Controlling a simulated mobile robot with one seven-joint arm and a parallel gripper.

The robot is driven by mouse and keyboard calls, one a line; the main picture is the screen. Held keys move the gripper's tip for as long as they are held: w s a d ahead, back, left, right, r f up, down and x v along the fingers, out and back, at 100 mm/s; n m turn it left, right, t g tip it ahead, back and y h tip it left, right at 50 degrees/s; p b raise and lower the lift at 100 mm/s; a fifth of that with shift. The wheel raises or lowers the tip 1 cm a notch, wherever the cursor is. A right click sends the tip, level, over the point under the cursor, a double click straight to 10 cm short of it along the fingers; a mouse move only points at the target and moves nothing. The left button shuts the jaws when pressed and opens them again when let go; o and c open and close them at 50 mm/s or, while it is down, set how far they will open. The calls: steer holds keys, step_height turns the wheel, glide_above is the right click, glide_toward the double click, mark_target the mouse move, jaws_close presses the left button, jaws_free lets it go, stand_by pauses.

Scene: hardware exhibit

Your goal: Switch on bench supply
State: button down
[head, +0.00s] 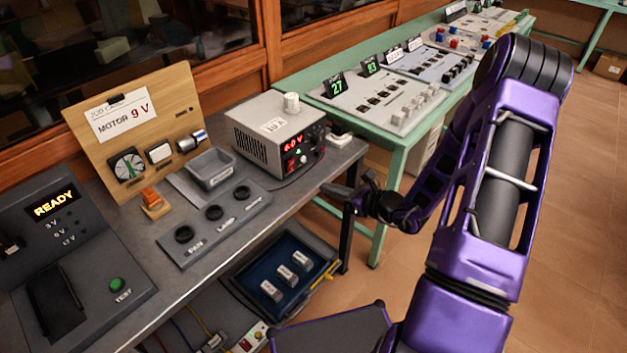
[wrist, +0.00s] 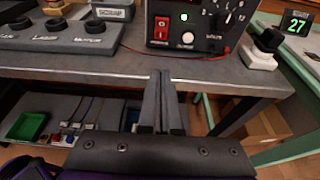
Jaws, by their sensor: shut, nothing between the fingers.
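The bench supply (head: 262,132) is a grey box at the back right of the grey bench. Its black front panel has a lit red display reading about 6.0 V. In the wrist view its front (wrist: 205,45) shows a red rocker switch (wrist: 162,27), a lit green lamp (wrist: 184,16), a white round button (wrist: 188,38) and a dial. I cannot tell the rocker's position. My gripper (head: 335,189) is shut and empty, in front of the bench edge and apart from the supply. In the wrist view the gripper (wrist: 161,76) points toward the panel from below.
A control panel with three black knobs (head: 214,212) lies left of the supply. A wooden board (head: 135,120) reads "MOTOR 9 V". A blue tray (head: 270,255) sits below the bench. A green table (head: 385,130) stands behind.

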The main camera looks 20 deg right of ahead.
steer(key=s+d, duration=0.2)
steer(key=s, duration=0.1)
stand_by(0.5)
